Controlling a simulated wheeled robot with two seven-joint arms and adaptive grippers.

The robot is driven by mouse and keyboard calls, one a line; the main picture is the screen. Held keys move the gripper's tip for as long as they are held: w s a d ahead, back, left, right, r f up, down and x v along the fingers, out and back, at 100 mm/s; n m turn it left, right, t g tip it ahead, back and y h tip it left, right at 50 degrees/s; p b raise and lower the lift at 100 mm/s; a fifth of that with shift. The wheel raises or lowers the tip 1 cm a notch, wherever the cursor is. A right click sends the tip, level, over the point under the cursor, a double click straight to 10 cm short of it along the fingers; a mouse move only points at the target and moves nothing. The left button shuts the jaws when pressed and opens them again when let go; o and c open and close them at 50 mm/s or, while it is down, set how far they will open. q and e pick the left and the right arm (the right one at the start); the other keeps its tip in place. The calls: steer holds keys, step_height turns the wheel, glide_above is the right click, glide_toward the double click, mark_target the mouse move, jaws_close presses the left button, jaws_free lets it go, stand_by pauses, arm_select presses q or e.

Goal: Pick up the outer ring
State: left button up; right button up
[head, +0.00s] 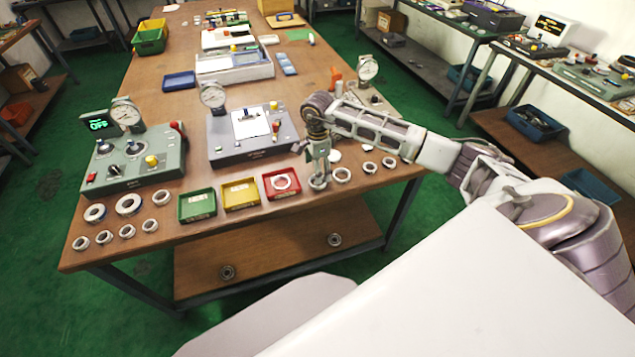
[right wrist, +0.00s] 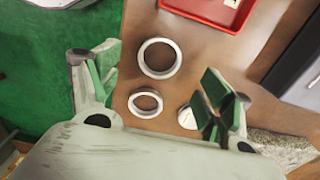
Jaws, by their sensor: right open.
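My right gripper (head: 318,170) is low over the front edge of the table, just right of the red tray, and a pale ring (head: 318,184) shows at its fingertips. In the right wrist view the gripper (right wrist: 163,85) is open and empty, with green-padded fingers apart. A larger white ring (right wrist: 160,41) lies flat ahead of the gap between them. A smaller ring (right wrist: 145,94) lies between the fingers, closer to the palm. Which ring is the outer ring is not marked. More rings lie to the right (head: 342,181). My left gripper is not in view.
The red tray (head: 297,190) holds a ring; yellow (head: 257,201) and green (head: 212,208) trays stand beside it. Several rings (head: 128,212) lie at the table's left front. Gauge boxes (head: 225,158) stand behind the trays. A pale disc (right wrist: 187,119) lies near the right finger.

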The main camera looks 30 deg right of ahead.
steer(key=shift+f, duration=0.15)
steer(key=shift+f+p, duration=0.5)
steer(key=shift+f, duration=1.95)
steer(key=c, duration=1.1)
steer(key=shift+r, duration=0.1)
steer(key=shift+c, duration=0.2)
step_height(320, 180, up, 10)
steer(key=b, duration=0.1)
